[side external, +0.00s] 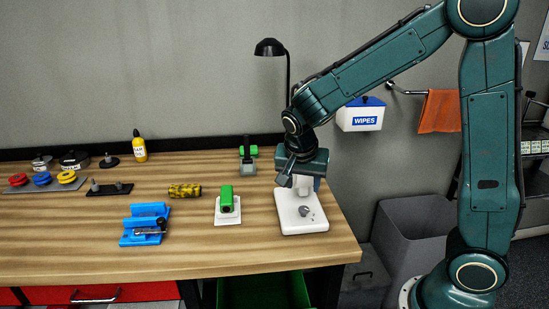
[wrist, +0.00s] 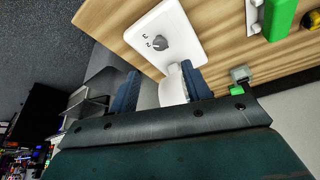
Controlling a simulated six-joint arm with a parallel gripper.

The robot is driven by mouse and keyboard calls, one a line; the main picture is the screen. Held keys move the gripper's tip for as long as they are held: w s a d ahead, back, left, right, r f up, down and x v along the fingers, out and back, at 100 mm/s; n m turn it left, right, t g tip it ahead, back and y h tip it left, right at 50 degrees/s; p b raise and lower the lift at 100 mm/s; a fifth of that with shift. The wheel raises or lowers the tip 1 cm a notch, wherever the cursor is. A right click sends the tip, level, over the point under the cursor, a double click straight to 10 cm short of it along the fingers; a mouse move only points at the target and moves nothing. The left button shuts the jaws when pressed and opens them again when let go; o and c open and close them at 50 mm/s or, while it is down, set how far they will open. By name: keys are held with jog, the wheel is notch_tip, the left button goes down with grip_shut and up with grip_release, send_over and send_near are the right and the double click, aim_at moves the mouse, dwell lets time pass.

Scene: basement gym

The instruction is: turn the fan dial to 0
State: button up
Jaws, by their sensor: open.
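The fan's white base (side external: 312,224) stands near the right end of the bench, with a small grey dial (side external: 304,211) on top. In the wrist view the base (wrist: 188,28) and dial (wrist: 160,43) are clear. A white upright part of the fan (wrist: 173,88) shows behind the dial. My gripper (side external: 300,178) is above the rear of the base and hides the fan's upper part. In the wrist view my gripper (wrist: 162,86) is open, its fingers apart and off the dial.
A green block on a white plate (side external: 228,217) stands left of the fan. A black lamp (side external: 270,48) rises behind. A grey bin (side external: 415,235) stands beyond the bench's right edge.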

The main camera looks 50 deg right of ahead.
aim_at(304, 208)
jog(key=x, duration=1)
jog(key=shift+d+f, duration=0.1)
jog(key=shift+f, duration=0.3)
jog(key=c, duration=1)
